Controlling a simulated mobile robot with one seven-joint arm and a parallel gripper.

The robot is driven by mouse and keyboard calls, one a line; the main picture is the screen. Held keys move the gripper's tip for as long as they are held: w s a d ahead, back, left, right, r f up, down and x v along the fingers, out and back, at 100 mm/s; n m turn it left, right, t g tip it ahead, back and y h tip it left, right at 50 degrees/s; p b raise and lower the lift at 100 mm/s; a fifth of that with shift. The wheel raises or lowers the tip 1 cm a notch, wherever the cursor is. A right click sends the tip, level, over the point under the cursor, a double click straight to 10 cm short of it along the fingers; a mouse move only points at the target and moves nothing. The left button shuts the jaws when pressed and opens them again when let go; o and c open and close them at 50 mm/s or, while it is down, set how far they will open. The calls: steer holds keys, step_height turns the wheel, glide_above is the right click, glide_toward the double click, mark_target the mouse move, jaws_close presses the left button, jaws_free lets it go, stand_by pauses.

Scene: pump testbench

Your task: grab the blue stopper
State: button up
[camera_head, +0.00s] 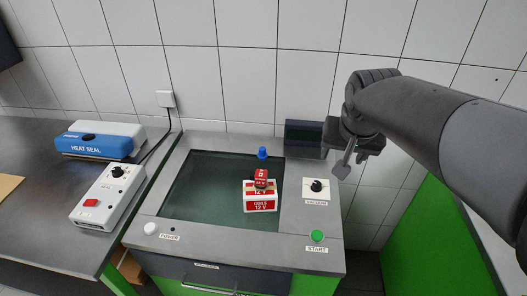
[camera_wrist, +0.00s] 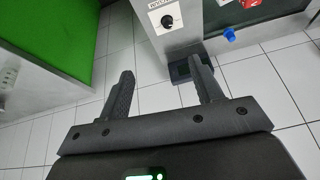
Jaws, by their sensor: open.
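The blue stopper (camera_head: 262,152) stands at the back edge of the dark glass panel on the testbench, behind the red and white boxes. In the wrist view the blue stopper (camera_wrist: 230,36) shows at the upper right, past the right finger. My gripper (camera_head: 347,162) is to the right of the stopper in the head view, apart from it, above the right back part of the bench. In the wrist view my gripper (camera_wrist: 162,72) has its two fingers spread with nothing between them.
Red and white boxes (camera_head: 260,203) are stacked on the glass in front of the stopper. A dark display box (camera_head: 303,135) stands at the back, between stopper and gripper. The vacuum knob (camera_head: 316,186) and green start button (camera_head: 317,236) are on the right panel. A blue heat sealer (camera_head: 93,146) is at left.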

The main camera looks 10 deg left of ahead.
steer(key=w+a+f, duration=0.4)
steer(key=w+a, duration=0.5)
steer(key=w, duration=0.4)
steer(key=m, duration=0.1)
glide_toward(262, 150)
steer(key=w+f, duration=0.1)
steer(key=shift+g+h, duration=0.3)
steer(key=x, duration=1)
steer(key=shift+w+a, duration=0.15)
steer(key=shift+a, duration=0.1)
steer(key=c, duration=1.1)
